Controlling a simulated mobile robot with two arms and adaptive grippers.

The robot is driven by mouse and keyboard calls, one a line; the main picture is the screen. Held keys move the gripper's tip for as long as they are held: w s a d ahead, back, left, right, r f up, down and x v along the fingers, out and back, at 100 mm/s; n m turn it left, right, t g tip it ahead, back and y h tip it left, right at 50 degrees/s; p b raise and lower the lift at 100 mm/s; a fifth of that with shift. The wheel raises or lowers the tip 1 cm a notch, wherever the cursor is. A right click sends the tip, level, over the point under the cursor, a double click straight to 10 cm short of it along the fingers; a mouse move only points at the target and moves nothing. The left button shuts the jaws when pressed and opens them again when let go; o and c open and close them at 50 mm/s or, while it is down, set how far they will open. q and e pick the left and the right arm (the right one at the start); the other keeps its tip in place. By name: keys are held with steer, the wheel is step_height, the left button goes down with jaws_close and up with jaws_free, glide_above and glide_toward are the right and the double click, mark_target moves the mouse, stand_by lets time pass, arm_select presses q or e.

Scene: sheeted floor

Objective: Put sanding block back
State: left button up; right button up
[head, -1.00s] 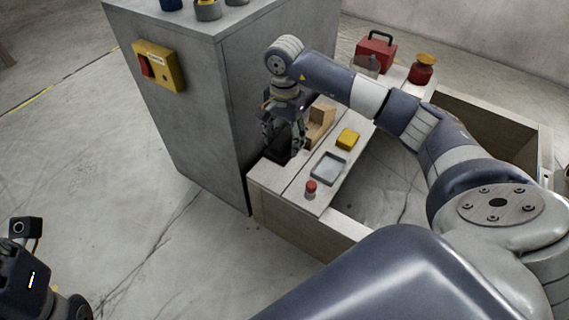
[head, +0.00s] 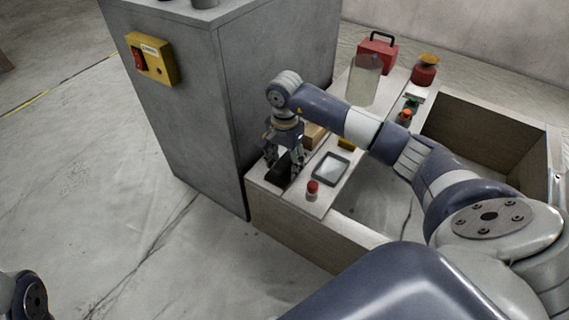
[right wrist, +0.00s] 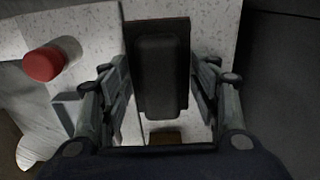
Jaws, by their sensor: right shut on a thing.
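My right gripper (head: 284,170) points down over the near left end of the pale bench top. It is shut on a dark block, which I take to be the sanding block (right wrist: 160,75). In the right wrist view the block lies lengthwise between the two fingers, over a flat dark rectangle (right wrist: 177,24) on the speckled top. I cannot tell whether the block touches that rectangle. In the head view the fingers partly cover the block. Of my left arm only a rounded part shows at the lower left; its gripper is out of view.
A grey cabinet (head: 205,110) stands close left of my right gripper. A clear container (head: 364,82) and red toolbox (head: 377,53) stand farther back.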

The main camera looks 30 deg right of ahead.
steer(key=o, duration=1)
steer(key=shift+f, duration=0.1)
